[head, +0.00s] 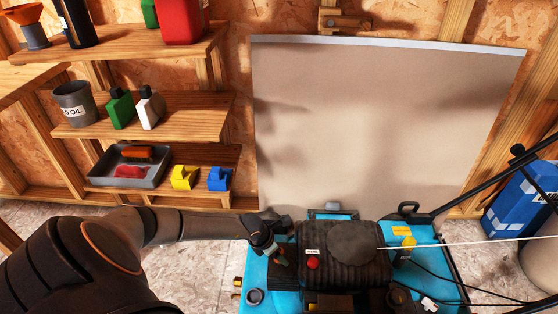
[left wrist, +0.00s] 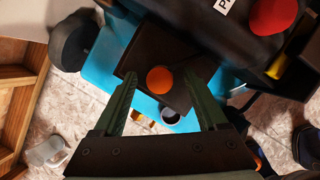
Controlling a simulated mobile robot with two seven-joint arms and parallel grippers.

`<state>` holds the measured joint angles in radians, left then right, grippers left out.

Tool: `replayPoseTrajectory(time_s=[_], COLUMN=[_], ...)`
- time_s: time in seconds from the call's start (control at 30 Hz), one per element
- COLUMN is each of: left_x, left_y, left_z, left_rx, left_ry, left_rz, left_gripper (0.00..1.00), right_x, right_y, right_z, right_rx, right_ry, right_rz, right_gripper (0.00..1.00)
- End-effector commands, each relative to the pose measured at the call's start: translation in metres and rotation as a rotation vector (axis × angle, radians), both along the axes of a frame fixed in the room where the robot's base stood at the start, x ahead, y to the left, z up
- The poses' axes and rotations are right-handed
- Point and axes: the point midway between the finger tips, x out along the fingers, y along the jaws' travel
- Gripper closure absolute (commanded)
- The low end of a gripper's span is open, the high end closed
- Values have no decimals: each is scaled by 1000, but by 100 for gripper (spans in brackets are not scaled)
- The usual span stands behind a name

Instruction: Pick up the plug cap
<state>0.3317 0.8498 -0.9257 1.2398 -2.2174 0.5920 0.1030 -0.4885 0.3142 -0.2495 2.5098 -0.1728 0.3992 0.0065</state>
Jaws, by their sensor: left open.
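My left gripper (head: 279,257) is over the left side of the mower's black engine (head: 345,255). In the left wrist view its green fingers (left wrist: 162,77) are open and empty. An orange round knob (left wrist: 160,79) on a dark box (left wrist: 182,90) shows between the fingertips; I cannot tell how far below them it is. A yellow fitting (head: 407,246) with a dark cable stands right of the engine. It looks like a plug cap, but I cannot tell for sure which part is the cap. My right gripper is not in view.
A red knob (head: 313,263) is on the engine, on the blue mower deck (head: 265,273). A pale board (head: 380,125) stands behind. Shelves at left hold bottles, a grey tray (head: 99,168), a yellow piece (head: 184,178) and a blue piece (head: 219,179). Handle bars and cables lie right.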

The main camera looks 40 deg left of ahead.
Motion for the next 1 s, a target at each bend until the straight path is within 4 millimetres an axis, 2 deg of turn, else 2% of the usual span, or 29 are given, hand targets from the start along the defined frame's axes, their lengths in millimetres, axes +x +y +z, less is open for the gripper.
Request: replayPoseTrajectory(time_s=[0.23,0.87,0.9,1.0], left_x=[0,0,0,0], left_y=[0,0,0,0], left_z=[0,0,0,0], left_rx=[0,0,0,0], left_ry=[0,0,0,0], left_rz=[0,0,0,0], left_gripper=[26,97,100,100], right_x=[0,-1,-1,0], right_y=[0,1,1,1], right_z=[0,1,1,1], right_rx=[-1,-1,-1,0], right_ry=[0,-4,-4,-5], right_rz=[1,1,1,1], right_gripper=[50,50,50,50])
